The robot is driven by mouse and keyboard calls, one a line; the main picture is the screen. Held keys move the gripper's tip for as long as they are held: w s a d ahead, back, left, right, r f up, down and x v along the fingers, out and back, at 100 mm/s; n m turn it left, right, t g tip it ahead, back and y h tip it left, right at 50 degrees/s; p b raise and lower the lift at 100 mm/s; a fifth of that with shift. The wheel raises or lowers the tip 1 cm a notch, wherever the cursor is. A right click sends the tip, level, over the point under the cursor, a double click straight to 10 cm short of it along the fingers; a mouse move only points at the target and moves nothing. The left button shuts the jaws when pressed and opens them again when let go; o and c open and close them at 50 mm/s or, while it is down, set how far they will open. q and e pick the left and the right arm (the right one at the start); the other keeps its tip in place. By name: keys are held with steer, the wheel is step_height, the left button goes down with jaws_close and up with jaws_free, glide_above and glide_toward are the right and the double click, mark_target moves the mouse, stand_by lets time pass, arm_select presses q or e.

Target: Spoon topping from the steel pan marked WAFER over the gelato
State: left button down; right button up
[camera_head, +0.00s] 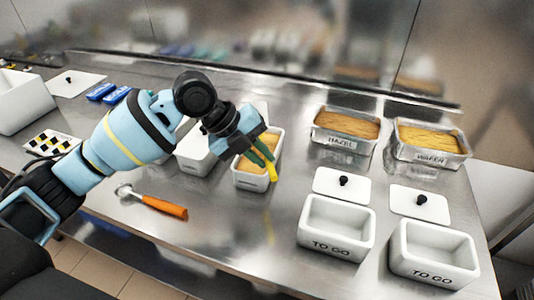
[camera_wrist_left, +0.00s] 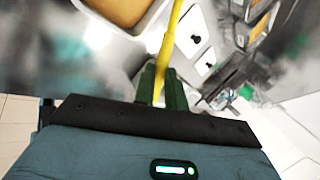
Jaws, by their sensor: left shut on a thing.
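My left gripper (camera_head: 258,155) is shut on a yellow-handled tool (camera_head: 271,172), whose handle also shows in the left wrist view (camera_wrist_left: 172,50). The tool's working end is hidden in the head view. The gripper is over a white tub (camera_head: 246,182) of tan-orange gelato (camera_head: 270,141), partly covering it. The steel pan marked WAFER (camera_head: 430,156) stands at the back right, filled with yellow-gold topping (camera_head: 428,137). A blurred dark shape with a green light in the left wrist view (camera_wrist_left: 245,91) may be my right gripper; its jaws are unclear.
A steel pan marked HAZEL (camera_head: 342,142) stands left of WAFER. Two empty white TO GO tubs (camera_head: 335,246) (camera_head: 432,270) stand in front, with knobbed lids (camera_head: 343,182) (camera_head: 419,203) behind them. An orange-handled tool (camera_head: 163,206) lies at front left. Bare counter surrounds it.

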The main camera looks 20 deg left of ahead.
arm_select(q)
steer(key=f+t+h+b, duration=0.1)
steer(key=h+b, duration=0.1)
steer(key=b, duration=0.3)
steer(key=a+f+t+h+b, duration=0.1)
steer(key=t+h+b, duration=0.1)
steer(key=b, duration=0.3)
steer(key=s+t+h+b, duration=0.1)
steer(key=h+b, duration=0.2)
steer(key=b, duration=0.2)
steer(key=shift+a+f+m+h, duration=0.25)
steer(key=shift+f+m+h, duration=0.05)
steer(key=shift+f+m, duration=0.1)
arm_select(e)
step_height(320, 180, down, 14)
steer(key=s+g, duration=0.1)
steer(key=s, duration=0.1)
steer(key=shift+s+f, duration=0.1)
steer(key=shift+f, duration=0.05)
arm_select(q)
steer(key=shift+a, duration=0.1)
arm_select(e)
steer(key=shift+d, duration=0.1)
